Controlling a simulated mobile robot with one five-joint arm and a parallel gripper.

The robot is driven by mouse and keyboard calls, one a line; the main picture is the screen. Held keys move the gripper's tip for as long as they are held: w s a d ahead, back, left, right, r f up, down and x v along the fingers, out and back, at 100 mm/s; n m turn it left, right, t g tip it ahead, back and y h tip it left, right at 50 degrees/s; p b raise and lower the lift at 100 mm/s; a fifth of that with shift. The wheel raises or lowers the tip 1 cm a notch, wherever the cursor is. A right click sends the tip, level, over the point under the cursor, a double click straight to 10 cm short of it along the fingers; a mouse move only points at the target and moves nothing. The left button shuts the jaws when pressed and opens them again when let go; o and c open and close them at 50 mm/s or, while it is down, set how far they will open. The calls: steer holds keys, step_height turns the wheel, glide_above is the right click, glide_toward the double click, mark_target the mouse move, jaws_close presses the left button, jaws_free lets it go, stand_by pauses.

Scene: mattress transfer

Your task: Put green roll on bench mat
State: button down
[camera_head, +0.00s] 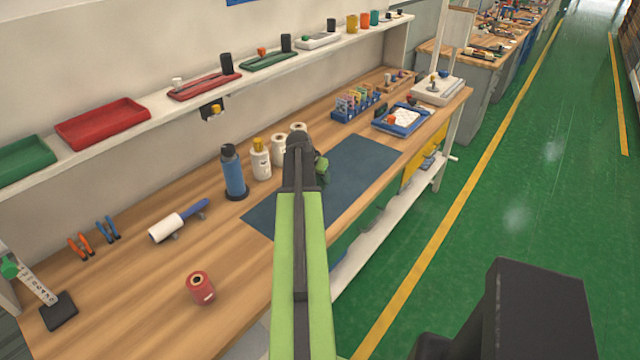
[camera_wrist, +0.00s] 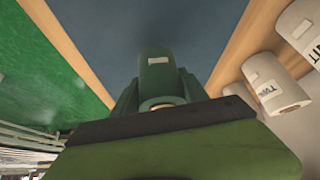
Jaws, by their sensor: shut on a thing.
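The green roll (camera_head: 322,170) shows in the head view just right of my gripper's end, partly hidden behind it. In the wrist view the green roll (camera_wrist: 158,75) is between the jaws of my gripper (camera_wrist: 150,98), which is shut on it. The blue-grey bench mat (camera_head: 362,165) lies on the wooden bench, and the roll is over it. The mat (camera_wrist: 120,30) fills the upper middle of the wrist view. I cannot tell whether the roll touches the mat.
White rolls or bottles (camera_head: 279,150) and a blue bottle (camera_head: 233,172) stand along the mat's back edge. A red roll (camera_head: 201,288) and a lint roller (camera_head: 178,221) are on the near left bench. A blue tray (camera_head: 402,118) is past the mat's far end. The mat's visible surface is clear.

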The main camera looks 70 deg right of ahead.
mark_target(318, 183)
step_height(318, 183, down, 4)
steer(key=shift+r+b, duration=0.25)
steer(key=shift+b, duration=0.95)
steer(key=shift+r, duration=0.25)
steer(key=shift+f, duration=0.25)
steer(key=c, duration=0.6)
jaws_free()
steer(key=shift+r, duration=0.1)
steer(key=shift+r+p, duration=0.25)
steer(key=shift+p, duration=0.15)
steer(key=p+v, duration=1)
steer(key=v, duration=0.1)
steer(key=shift+a+r, duration=0.25)
steer(key=shift+r, duration=0.1)
